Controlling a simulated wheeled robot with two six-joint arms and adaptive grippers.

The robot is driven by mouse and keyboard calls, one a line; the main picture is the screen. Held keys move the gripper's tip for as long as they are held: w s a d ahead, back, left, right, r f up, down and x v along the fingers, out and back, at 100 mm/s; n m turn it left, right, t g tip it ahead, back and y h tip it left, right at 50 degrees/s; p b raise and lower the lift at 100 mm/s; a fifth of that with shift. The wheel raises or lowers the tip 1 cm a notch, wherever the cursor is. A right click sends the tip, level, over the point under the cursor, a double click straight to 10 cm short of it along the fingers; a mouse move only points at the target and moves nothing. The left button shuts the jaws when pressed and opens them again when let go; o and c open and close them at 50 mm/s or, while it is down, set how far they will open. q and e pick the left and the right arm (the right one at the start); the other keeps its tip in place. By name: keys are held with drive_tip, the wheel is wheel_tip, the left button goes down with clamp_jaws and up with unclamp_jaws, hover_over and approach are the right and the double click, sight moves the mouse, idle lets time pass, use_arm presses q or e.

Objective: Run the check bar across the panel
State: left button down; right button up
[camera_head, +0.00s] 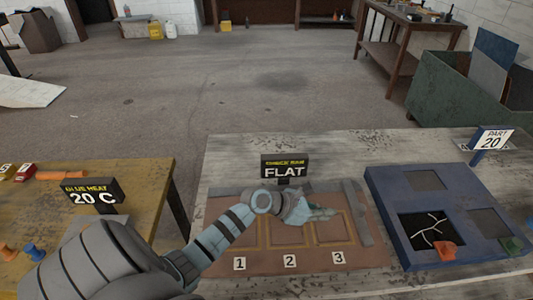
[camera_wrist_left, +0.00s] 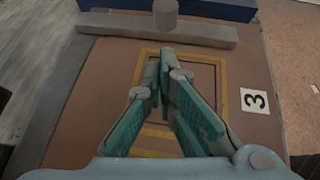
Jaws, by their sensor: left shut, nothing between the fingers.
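The brown panel (camera_head: 240,213) lies on the bench with yellow-outlined fields along it and number tags 1, 2 and 3 in front. The grey check bar (camera_head: 357,213) lies across the panel's right end, and it shows at the top of the left wrist view (camera_wrist_left: 130,27) with a round grey knob (camera_wrist_left: 166,14). My left gripper (camera_head: 328,213) is shut and empty above the field by tag 3 (camera_wrist_left: 255,101). Its fingertips (camera_wrist_left: 166,55) point toward the bar and look apart from it. My right gripper is out of view.
A grey strip (camera_head: 228,191) runs along the panel's back edge, behind it the FLAT sign (camera_head: 284,168). A blue frame tray (camera_head: 391,193) stands close on the right. A yellow-brown table (camera_head: 145,185) with a 20 C sign (camera_head: 92,193) is on the left.

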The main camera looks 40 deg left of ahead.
use_arm(q)
drive_tip(key=p+v, duration=0.2)
drive_tip(key=v, duration=1.5)
drive_tip(key=shift+s+a+r+p, duration=0.15)
drive_tip(key=shift+s+r+p, duration=0.05)
drive_tip(key=shift+r+p, duration=0.1)
